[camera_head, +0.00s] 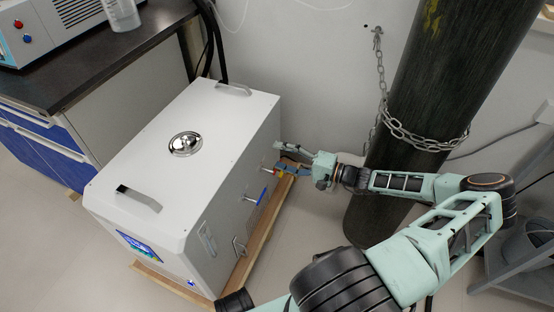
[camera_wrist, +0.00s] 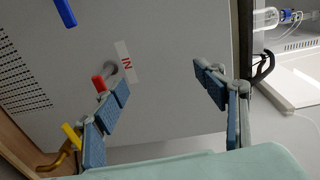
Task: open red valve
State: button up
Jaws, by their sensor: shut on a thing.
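The red valve handle (camera_wrist: 98,83) sits on a short grey stem on the machine's side wall, beside a label reading "IN". In the head view the red handle (camera_head: 277,171) shows as a small spot at the gripper's tip. My gripper (camera_wrist: 165,80) has blue-padded fingers spread wide, with bare wall showing between them. The left finger's tip lies right against the red handle in the picture and hides part of it; I cannot tell if they touch. In the head view my gripper (camera_head: 284,157) is beside the machine's right side.
The white machine (camera_head: 180,150) stands on a wooden base (camera_head: 262,228). A blue handle (camera_head: 262,196) is near the red one, and a yellow handle (camera_wrist: 71,136) is low left in the wrist view. A dark chained cylinder (camera_head: 405,110) stands close behind my arm.

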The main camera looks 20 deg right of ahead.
jog(key=shift+s+d+f, duration=0.15)
jog(key=shift+s+f, duration=0.05)
jog(key=shift+s, duration=0.1)
jog(key=c, duration=0.5)
jog(key=v, duration=0.4)
jog(key=f+v, duration=0.1)
jog(key=v, duration=0.1)
jog(key=shift+s+d, duration=0.1)
jog(key=shift+d, duration=0.1)
